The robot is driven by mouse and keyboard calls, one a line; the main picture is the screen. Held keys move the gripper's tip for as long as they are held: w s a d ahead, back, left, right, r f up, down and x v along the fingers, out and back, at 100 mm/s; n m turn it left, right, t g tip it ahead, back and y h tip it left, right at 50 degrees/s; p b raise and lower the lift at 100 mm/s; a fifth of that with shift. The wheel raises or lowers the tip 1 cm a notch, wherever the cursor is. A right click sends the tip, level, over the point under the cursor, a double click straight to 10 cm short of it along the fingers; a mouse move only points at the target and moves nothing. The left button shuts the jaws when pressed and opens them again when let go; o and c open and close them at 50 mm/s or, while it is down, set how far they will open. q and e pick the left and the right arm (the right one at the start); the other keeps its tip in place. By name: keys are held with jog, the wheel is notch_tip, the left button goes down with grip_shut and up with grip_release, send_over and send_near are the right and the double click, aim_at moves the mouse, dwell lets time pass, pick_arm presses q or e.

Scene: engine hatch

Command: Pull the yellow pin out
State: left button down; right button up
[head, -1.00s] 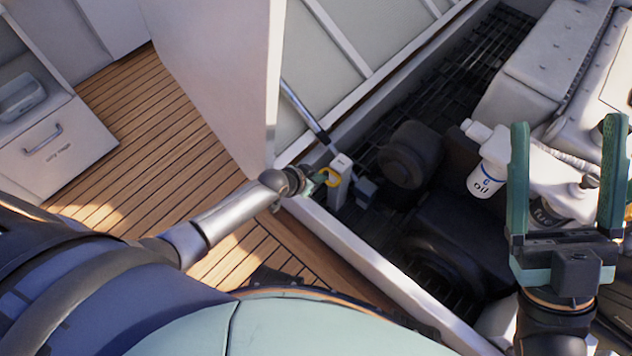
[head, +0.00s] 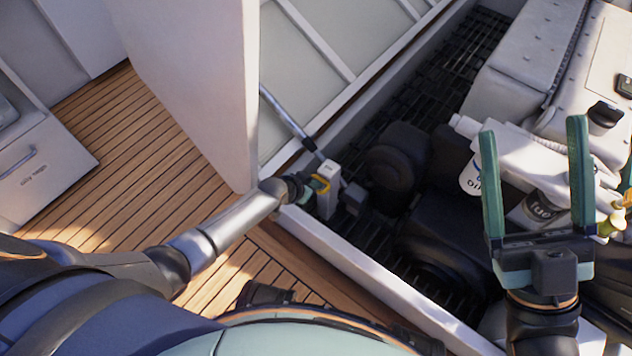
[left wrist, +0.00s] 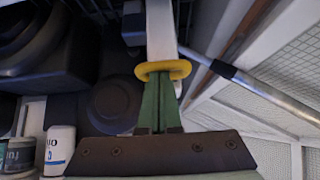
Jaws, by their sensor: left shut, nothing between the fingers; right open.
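The yellow pin shows as a yellow ring (head: 319,184) at the side of a white post (head: 329,190) by the hatch edge. In the left wrist view the yellow ring (left wrist: 150,71) lies across the front of the white post (left wrist: 161,28); any shaft is hidden. My left gripper (head: 309,189) is right at the ring. Its green fingers (left wrist: 160,88) are shut together, with their tips at the ring. I cannot tell whether the tips pass inside it. My right gripper (head: 533,135) is open and empty, fingers up, over the engine bay at the right.
A grey strut (head: 288,117) runs from the post up to the raised hatch panel (head: 295,75). An oil bottle (head: 470,180) and a dark-labelled bottle (head: 540,207) stand in the bay. A white wall edge (head: 232,100) stands left of the hatch. Wooden deck (head: 130,150) lies clear beside it.

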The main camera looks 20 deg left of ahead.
pick_arm(q)
jog(key=s, duration=0.1)
jog(key=s+a+p, duration=0.1)
jog(key=s, duration=0.1)
jog(key=s+p, duration=0.1)
jog(key=shift+s+a+f, duration=0.15)
jog(key=shift+s+a, duration=0.2)
pick_arm(e)
jog(key=r, duration=0.3)
jog(key=shift+s+d+r, duration=0.15)
jog(key=shift+d+r, duration=0.1)
pick_arm(q)
jog(key=shift+s+p, duration=0.1)
jog(key=shift+p, duration=0.25)
pick_arm(e)
jog(key=shift+r, duration=0.15)
